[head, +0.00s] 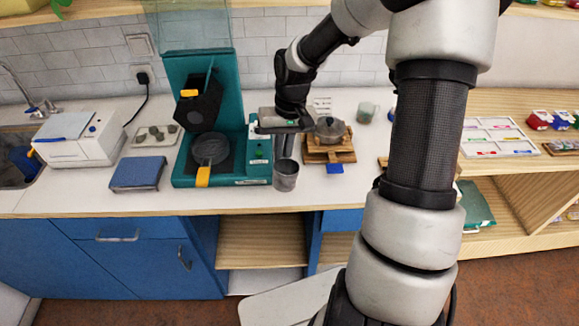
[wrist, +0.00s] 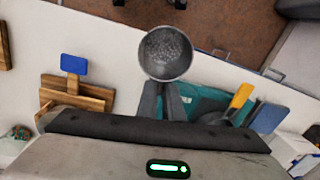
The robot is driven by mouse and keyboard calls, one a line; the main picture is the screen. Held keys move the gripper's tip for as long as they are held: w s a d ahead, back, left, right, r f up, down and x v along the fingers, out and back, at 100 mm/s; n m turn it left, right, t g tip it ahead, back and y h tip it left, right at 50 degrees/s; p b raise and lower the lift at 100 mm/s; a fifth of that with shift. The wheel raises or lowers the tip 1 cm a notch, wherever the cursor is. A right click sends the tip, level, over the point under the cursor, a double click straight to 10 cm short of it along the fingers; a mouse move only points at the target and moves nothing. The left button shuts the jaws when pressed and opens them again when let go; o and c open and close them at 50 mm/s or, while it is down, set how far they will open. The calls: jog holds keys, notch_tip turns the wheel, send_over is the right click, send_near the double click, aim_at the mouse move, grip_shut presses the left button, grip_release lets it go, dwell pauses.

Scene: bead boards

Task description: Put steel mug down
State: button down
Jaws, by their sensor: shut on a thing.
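The steel mug (head: 286,176) is a grey metal cup, upright near the front edge of the counter (head: 240,200). It is just right of the teal machine and left of the wooden stand.
The teal machine (head: 255,165) with a black round plate stands close on the left. A wooden stand (head: 330,152) with a grey pot (head: 330,130) and a blue tab (head: 334,169) is close on the right. Bare counter lies along the front.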

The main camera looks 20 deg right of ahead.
jog(key=w+d+r+m+h+b, duration=0.1)
jog(key=w+d+m+h+b, duration=0.15)
jog(key=w+d, duration=0.45)
jog(key=shift+n+t+y, duration=0.25)
jog(key=shift+t+y, duration=0.1)
jog(key=shift+t, duration=0.05)
notch_tip(320, 180, down, 9)
jog(key=shift+w+a+f, duration=0.1)
jog(key=shift+f, duration=0.05)
jog(key=shift+f, duration=0.2)
jog(key=c, duration=1.9)
grip_release()
jog(key=shift+r, duration=0.1)
